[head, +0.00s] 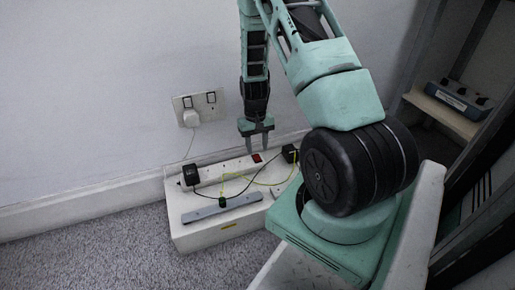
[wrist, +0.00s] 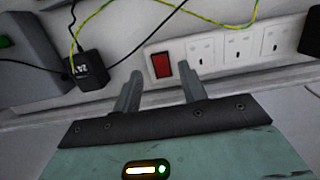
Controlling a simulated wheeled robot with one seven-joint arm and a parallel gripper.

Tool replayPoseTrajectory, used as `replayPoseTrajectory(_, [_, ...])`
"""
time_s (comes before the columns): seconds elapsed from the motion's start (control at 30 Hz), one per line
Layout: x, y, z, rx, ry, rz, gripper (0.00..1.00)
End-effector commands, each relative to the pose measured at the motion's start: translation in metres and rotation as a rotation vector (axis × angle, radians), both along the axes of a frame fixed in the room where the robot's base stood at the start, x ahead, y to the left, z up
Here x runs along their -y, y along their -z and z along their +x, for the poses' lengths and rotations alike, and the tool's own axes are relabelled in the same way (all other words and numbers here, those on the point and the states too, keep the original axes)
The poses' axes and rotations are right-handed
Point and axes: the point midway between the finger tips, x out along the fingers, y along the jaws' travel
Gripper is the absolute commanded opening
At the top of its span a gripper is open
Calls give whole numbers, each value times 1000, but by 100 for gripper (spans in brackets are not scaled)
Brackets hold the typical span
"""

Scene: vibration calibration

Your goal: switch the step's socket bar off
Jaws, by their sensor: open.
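The white socket bar (head: 228,168) lies along the back of the white step (head: 205,238), near the wall. Its red rocker switch (head: 257,157) is at the bar's right end in the head view. The wrist view shows the red switch (wrist: 161,65) beside empty outlets of the socket bar (wrist: 210,46). I cannot tell which way the rocker is tilted. My gripper (head: 258,150) is open and points down over the switch end. In the wrist view, my gripper (wrist: 160,80) has its two fingers apart, with the switch showing between and beyond the tips. Contact is not visible.
A black adaptor (head: 190,174) sits at the bar's left end, another black block (head: 290,153) at the step's right. Black and yellow-green cables cross the step. A grey bar (head: 222,208) lies in front. A white plug (head: 191,118) is in the wall socket.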

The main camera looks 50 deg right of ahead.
Motion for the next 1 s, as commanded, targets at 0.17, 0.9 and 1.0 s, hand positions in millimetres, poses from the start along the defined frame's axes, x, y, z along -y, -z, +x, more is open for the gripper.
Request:
replayPoseTrajectory(0.17, [3,-53,6,2,1,-2,42])
replayPoseTrajectory(0.9, [9,-135,15,1,-1,0,42])
replayPoseTrajectory(1.0, [9,-135,15,1,-1,0,42])
